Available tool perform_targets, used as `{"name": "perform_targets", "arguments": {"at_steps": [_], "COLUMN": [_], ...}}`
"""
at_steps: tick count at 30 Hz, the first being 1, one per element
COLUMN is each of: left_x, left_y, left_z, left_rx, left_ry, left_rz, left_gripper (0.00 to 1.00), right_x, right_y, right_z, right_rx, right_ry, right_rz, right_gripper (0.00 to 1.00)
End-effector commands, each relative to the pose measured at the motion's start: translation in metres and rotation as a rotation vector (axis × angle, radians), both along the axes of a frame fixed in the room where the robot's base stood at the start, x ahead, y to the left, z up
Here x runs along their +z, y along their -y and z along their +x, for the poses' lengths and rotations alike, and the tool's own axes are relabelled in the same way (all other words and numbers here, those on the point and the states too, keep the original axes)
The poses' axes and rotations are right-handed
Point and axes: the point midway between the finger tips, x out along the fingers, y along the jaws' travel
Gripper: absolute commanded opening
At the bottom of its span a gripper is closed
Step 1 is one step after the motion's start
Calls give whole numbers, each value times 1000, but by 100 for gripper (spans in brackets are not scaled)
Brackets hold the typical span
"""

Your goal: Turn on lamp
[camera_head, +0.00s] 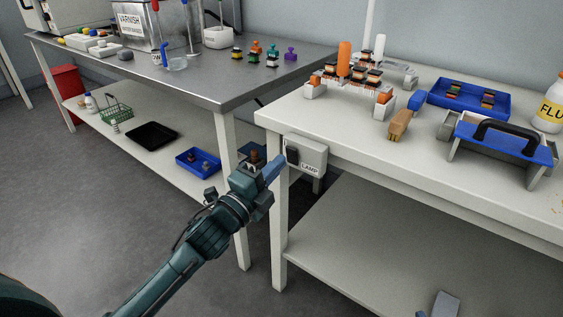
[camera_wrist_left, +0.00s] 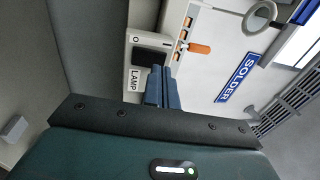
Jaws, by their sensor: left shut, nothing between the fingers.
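The lamp switch box (camera_head: 312,156) is a light grey box marked LAMP, mounted at the left front corner of the white bench. Its black rocker (camera_head: 292,156) faces my left gripper. My left gripper (camera_head: 277,167) is shut and empty, with its blue fingertips right by the rocker. In the left wrist view the closed fingers (camera_wrist_left: 162,88) end just at the rocker (camera_wrist_left: 151,57) on the box (camera_wrist_left: 137,45). I cannot tell whether they touch it. No lit lamp shows clearly. My right gripper is not in view.
The white bench (camera_head: 400,165) carries a connector rack (camera_head: 345,80), a brush (camera_head: 400,125), a blue tray (camera_head: 466,98) and a black-handled blue carrier (camera_head: 505,140). A steel table (camera_head: 215,90) stands to the left. A bench leg (camera_head: 278,215) is close beside my left gripper.

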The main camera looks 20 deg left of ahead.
Motion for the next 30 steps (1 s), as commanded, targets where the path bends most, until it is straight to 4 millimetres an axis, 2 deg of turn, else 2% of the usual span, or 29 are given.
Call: {"name": "perform_targets", "arguments": {"at_steps": [3, 7, 19, 25, 26, 30], "left_x": [2, 4, 5, 15, 7, 6], "left_y": [5, 7, 8, 9, 10, 10], "left_z": [13, 19, 21, 25, 25, 25], "left_rx": [0, 0, 0, -1, -1, -1], "left_ry": [2, 0, -2, -47, -43, -42], "left_rz": [-1, 0, 1, 18, 16, 14], "left_gripper": [0, 0, 0, 0, 0, 0], "right_x": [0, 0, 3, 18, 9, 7], "right_y": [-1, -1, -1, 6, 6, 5], "right_z": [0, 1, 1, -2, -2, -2], "right_rx": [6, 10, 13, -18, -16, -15], "right_ry": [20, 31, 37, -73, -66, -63], "right_rz": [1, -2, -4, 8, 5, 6], "right_gripper": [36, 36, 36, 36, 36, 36]}}
